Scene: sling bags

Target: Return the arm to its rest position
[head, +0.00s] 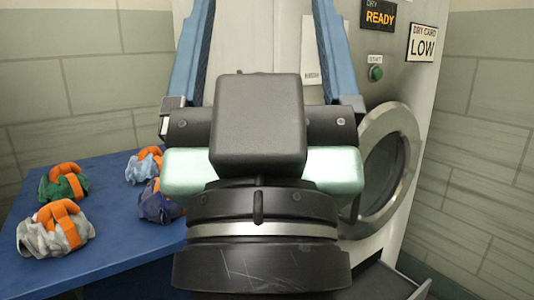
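My gripper (264,20) fills the middle of the head view, seen from behind. Its two long blue fingers point up and away, set wide apart at the ends of a dark crossbar. The fingertips are cut off by the top edge. Nothing shows between the visible finger parts, only the machine's pale front and a white paper. The gripper looks open and empty. My dark wrist is below it and hides part of the machine and the table's right side.
A blue table (110,255) at left bears a green bundle (55,190), grey bundle (40,238), light blue bundle (138,170) and dark blue bundle (155,207) with orange parts. A machine (440,70) reading "READY" stands behind; its round metal-rimmed opening (413,140) is at right.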

